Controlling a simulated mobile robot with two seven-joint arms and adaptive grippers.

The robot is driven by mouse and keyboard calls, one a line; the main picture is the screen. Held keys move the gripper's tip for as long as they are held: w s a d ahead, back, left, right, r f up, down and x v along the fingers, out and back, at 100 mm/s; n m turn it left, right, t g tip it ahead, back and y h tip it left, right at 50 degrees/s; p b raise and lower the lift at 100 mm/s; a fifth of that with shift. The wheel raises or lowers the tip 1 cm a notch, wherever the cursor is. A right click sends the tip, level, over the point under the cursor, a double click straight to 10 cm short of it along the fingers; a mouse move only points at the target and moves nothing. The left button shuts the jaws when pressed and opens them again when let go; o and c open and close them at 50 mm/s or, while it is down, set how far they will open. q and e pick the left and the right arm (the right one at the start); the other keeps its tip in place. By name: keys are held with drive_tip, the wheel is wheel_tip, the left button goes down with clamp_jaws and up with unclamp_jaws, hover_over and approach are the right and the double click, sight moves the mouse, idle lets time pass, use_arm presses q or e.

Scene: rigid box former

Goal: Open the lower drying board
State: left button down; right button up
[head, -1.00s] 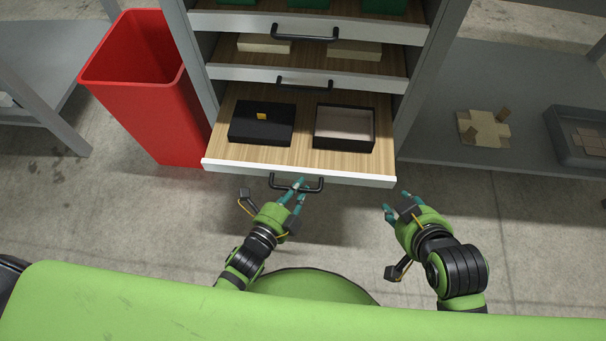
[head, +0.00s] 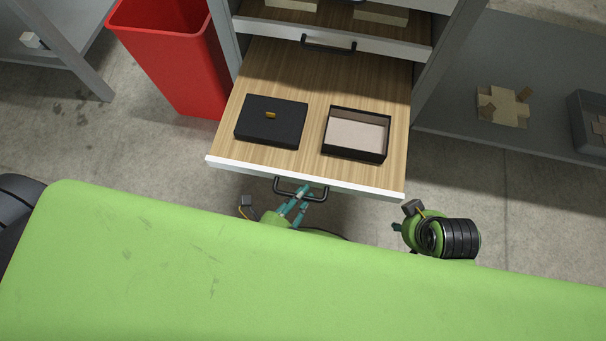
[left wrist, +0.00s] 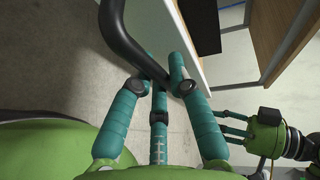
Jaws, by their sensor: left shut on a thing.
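The lower drying board (head: 330,75) is a wood-topped drawer with a white front edge, pulled well out of the grey rack. Its black bar handle (head: 301,187) is on the front. My left gripper (head: 300,193) is shut on this handle; in the left wrist view its teal fingers close around the black handle (left wrist: 125,40). On the board lie a black closed box (head: 271,122) with a small yellow tab and an open black box (head: 356,134) with a pale inside. My right gripper (head: 398,228) is at the right, apart from the board, its fingers mostly hidden.
A board above with its own black handle (head: 328,44) stays further in. A red bin (head: 175,60) stands left of the rack. A grey shelf at the right holds a cross-shaped cardboard piece (head: 503,106) and a grey tray (head: 585,115). Floor below the board is clear.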

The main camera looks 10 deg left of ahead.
use_arm(q)
drive_tip(key=shift+s, duration=0.1)
drive_tip(key=c, duration=1.2)
unclamp_jaws()
drive_tip(key=shift+o, duration=0.2)
drive_tip(key=shift+s, duration=0.1)
drive_tip(key=v, duration=1.2)
